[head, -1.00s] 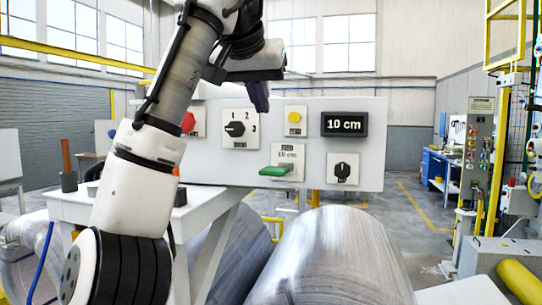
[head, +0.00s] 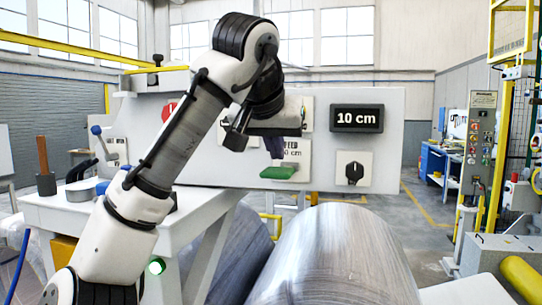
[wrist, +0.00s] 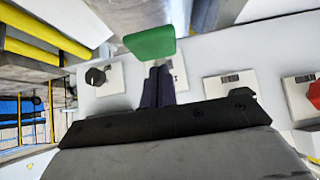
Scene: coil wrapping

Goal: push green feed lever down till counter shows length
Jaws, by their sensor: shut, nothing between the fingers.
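The green feed lever (head: 278,172) sticks out from the white control panel (head: 385,110) below the FEED label. My gripper (head: 275,160) is shut and empty, its dark fingers pointing down right above the lever. In the wrist view the green lever (wrist: 150,43) lies just past the fingertips (wrist: 158,68); I cannot tell whether they touch it. The counter display (head: 356,118) on the panel reads 10 cm. My arm hides part of the panel and some of the FEED label.
A black rotary knob (head: 354,172) is right of the lever. A large metal coil (head: 335,255) lies below the panel. A white table (head: 60,208) at left carries a wooden-handled tool (head: 44,165). A blue-knobbed lever (head: 97,131) stands at the panel's left.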

